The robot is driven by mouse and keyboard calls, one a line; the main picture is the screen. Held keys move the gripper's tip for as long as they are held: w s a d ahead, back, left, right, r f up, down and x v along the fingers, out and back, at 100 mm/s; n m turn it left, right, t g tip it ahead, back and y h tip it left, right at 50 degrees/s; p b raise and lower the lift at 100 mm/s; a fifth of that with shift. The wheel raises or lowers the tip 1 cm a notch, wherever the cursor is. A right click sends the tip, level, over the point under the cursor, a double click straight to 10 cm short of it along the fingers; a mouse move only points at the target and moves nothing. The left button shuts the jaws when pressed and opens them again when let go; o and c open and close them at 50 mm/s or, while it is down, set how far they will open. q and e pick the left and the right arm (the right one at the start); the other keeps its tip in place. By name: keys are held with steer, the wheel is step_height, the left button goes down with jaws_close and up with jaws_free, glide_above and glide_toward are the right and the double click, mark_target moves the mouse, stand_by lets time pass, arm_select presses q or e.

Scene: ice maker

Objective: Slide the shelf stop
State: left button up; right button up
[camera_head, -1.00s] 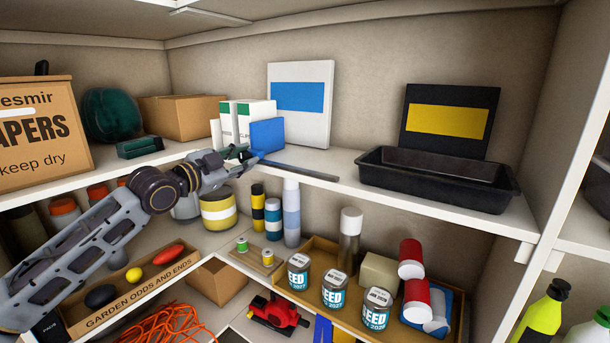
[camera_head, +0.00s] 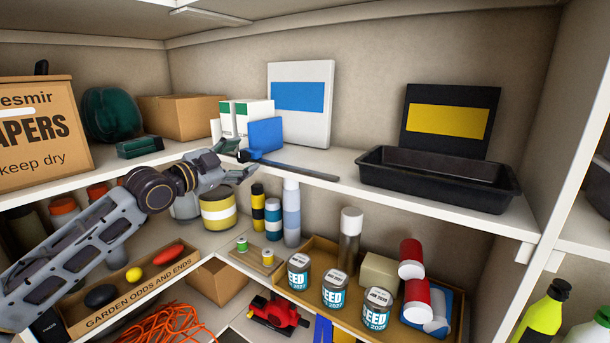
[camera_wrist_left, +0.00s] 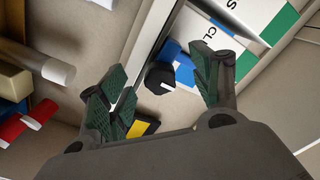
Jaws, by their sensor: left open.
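The shelf stop appears to be the upright blue plate (camera_head: 266,134) with a black knob (camera_head: 243,156), at the left end of a dark rail (camera_head: 300,170) along the upper shelf's front edge. My left gripper (camera_head: 236,160) is open at the knob, its fingers spread above and below it. In the left wrist view the knob (camera_wrist_left: 160,77) shows between the open fingers (camera_wrist_left: 165,88), with part of the blue plate (camera_wrist_left: 178,52) behind it. I cannot tell whether a finger touches the knob. My right gripper is not in view.
White and green boxes (camera_head: 247,116) and a white panel (camera_head: 300,105) stand behind the plate. A black tray (camera_head: 438,188) sits to the right on the upper shelf (camera_head: 330,160).

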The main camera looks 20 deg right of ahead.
arm_select(q)
steer(key=v, duration=0.7)
steer(key=shift+s+a, duration=0.25)
steer(key=shift+a, duration=0.05)
stand_by(0.4)
stand_by(0.4)
